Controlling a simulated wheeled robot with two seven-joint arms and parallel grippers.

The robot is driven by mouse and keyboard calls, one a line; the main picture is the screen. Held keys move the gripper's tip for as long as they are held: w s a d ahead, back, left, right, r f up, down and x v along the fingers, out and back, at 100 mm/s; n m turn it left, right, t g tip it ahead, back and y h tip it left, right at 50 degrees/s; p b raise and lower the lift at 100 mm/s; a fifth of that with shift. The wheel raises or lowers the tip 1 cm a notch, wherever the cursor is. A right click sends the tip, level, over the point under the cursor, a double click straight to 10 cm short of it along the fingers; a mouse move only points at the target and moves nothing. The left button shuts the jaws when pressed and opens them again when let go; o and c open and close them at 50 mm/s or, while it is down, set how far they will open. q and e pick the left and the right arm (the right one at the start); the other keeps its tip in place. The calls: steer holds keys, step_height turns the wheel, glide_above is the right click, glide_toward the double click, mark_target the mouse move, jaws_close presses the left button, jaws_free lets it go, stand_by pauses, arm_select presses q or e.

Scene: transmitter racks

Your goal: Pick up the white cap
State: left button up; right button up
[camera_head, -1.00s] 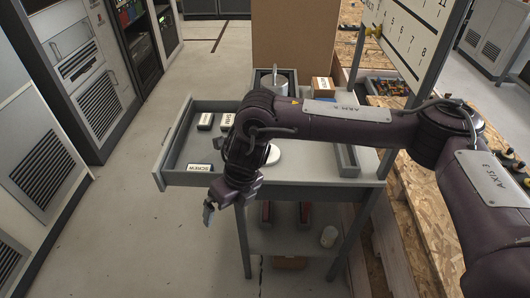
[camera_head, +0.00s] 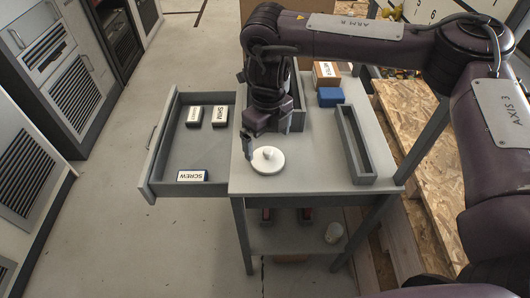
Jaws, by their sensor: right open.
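The white cap (camera_head: 268,160) is a round white disc with a small knob, lying on the grey table top (camera_head: 310,165) near its left side. My right gripper (camera_head: 262,144) points down from the back, just behind and above the cap. One finger shows at the cap's back left edge. The other finger is mostly hidden, and I cannot tell whether either touches the cap. The right gripper is open and holds nothing visible. My left gripper is not in view.
The open drawer (camera_head: 165,150) at the left holds labelled boxes, including the SCREW box (camera_head: 192,176). A narrow grey tray (camera_head: 355,145) stands right of the cap. A blue box (camera_head: 330,97) and a cardboard box (camera_head: 326,73) stand at the back. The table top in front of the cap is clear.

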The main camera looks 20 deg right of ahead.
mark_target(268, 150)
step_height(268, 150, down, 3)
steer(key=shift+s+f+p, duration=0.1)
steer(key=shift+p, duration=0.2)
steer(key=shift+w+f, duration=0.2)
steer(key=shift+f, duration=1.2)
steer(key=c, duration=0.6)
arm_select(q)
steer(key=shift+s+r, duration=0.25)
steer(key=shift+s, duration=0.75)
arm_select(e)
steer(key=c, duration=0.4)
steer(key=shift+r, duration=0.1)
